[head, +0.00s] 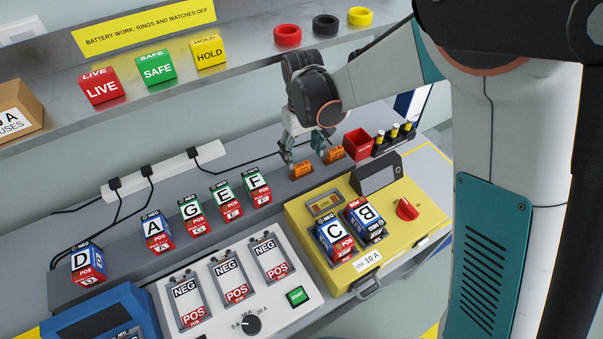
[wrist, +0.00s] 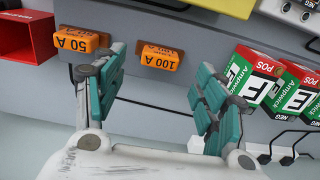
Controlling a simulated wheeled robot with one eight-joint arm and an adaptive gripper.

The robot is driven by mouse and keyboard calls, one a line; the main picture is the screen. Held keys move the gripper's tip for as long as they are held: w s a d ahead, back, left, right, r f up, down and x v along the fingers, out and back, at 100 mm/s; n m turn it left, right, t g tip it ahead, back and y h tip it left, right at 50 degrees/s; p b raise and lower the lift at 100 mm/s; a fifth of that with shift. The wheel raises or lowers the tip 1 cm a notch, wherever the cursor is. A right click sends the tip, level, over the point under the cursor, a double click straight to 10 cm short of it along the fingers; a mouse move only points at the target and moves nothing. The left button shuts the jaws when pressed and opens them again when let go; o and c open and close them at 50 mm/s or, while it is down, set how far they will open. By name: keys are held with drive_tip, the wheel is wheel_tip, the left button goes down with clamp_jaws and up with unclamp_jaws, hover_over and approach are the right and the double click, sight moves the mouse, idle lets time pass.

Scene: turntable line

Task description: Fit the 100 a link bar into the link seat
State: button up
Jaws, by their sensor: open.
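The orange 100 A link bar (wrist: 160,57) lies on the grey bench; in the head view it is the left orange bar (head: 302,170). My gripper (head: 304,152) is open above it, and in the wrist view the bar shows beyond and between the parted teal fingers (wrist: 160,78). The fingers look clear of the bar. A similar 50 A bar (wrist: 76,42) lies beside it, also in the head view (head: 334,154). The link seat (head: 326,204) is a framed recess in the top of the yellow unit; whether anything is in it is too small to tell.
The yellow unit (head: 295,215) also carries batteries C (head: 335,238) and B (head: 366,218), a screen and a red knob (head: 407,209). A red bin (head: 358,144) stands right of the bars. Batteries F (head: 258,187) and E (head: 227,200) stand left. A shelf (head: 190,75) runs behind.

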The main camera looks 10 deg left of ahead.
sight(302, 164)
drive_tip(key=shift+w+a+f+b, duration=0.1)
drive_tip(key=shift+f+b, duration=1.05)
drive_tip(key=shift+f, duration=1.9)
drive_tip(key=shift+r, duration=0.1)
drive_tip(key=c, duration=1.3)
